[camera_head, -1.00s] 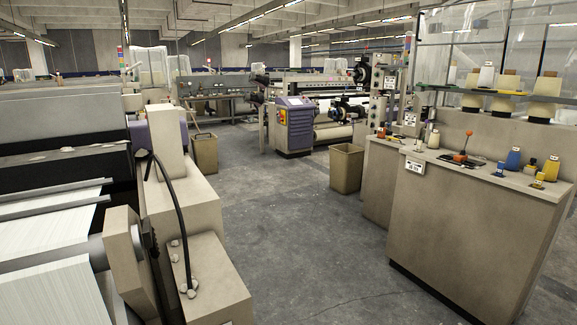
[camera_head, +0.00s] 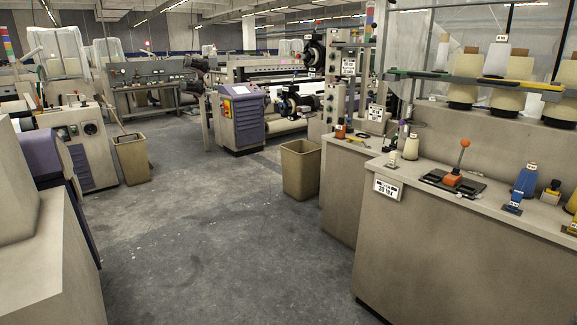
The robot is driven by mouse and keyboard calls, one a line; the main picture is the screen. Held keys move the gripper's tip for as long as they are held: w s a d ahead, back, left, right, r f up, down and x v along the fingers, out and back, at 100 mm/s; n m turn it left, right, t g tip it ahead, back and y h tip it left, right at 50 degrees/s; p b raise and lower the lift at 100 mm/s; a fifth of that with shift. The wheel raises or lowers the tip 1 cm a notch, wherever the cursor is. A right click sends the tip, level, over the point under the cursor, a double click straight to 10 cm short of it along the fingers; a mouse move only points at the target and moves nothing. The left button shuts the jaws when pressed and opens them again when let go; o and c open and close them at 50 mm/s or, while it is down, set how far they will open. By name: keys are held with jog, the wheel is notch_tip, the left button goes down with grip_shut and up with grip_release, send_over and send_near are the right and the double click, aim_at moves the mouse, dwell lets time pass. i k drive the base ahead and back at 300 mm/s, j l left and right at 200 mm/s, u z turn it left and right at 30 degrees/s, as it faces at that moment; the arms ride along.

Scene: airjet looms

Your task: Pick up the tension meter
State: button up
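I cannot tell for sure which item is the tension meter. My gripper is not in view.
A shelf with yarn cones (camera_head: 510,91) is above the counter. A beige bin (camera_head: 301,170) stands left of the counters, another bin (camera_head: 131,157) further left. A beige machine block (camera_head: 50,250) fills the lower left. The grey floor (camera_head: 220,240) between is clear.

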aim_at(340, 129)
jog(key=i, duration=2.25)
